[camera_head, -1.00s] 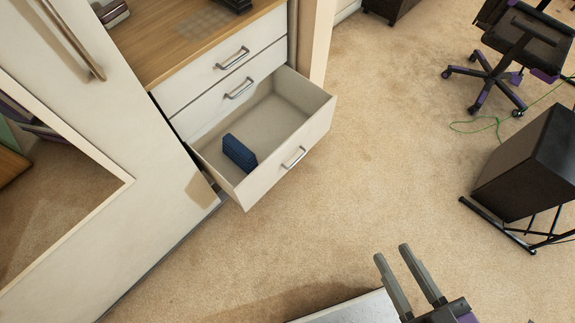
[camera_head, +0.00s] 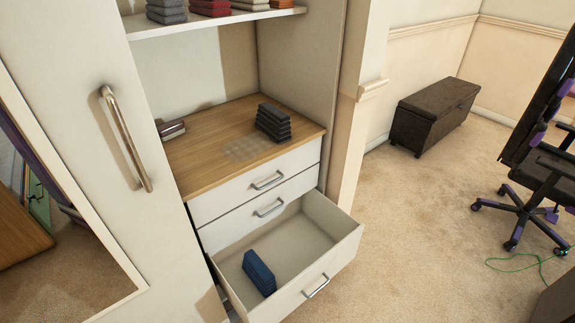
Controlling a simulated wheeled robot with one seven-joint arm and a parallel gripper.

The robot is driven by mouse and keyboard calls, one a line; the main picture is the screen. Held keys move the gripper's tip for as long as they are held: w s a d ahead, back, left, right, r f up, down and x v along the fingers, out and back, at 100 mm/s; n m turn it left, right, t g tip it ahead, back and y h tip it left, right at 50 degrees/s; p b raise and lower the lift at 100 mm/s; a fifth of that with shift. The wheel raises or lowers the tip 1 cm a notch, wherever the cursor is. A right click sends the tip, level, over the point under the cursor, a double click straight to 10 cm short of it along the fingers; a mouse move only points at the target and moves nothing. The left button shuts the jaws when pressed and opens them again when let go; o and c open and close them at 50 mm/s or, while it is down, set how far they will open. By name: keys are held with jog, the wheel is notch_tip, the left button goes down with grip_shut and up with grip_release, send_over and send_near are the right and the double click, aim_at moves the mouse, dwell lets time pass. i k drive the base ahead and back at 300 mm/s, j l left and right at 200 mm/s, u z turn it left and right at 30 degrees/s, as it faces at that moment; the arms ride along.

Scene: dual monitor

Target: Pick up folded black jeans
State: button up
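A stack of dark, near-black folded cloth (camera_head: 273,122) sits on the wooden top of the drawer unit, near its right back part. It looks like the folded black jeans, made of several layers. A folded blue item (camera_head: 259,272) stands in the open bottom drawer (camera_head: 335,250), near its left side. My gripper is out of view now.
A shelf (camera_head: 215,22) above holds folded grey, red, beige and orange clothes. A small dark object (camera_head: 171,130) lies at the left of the wooden top (camera_head: 205,165). The open drawer juts out in front. A wardrobe door with a handle (camera_head: 125,138) stands left. Open carpet (camera_head: 420,210) lies right.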

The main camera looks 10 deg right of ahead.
aim_at(274, 122)
jog(key=i+l+u, duration=0.35)
jog(key=i, duration=0.3)
jog(key=i+l+u, duration=0.3)
jog(key=i+l, duration=0.25)
jog(key=i+l+u, duration=0.35)
jog(key=i+l, duration=0.15)
jog(key=l, duration=0.35)
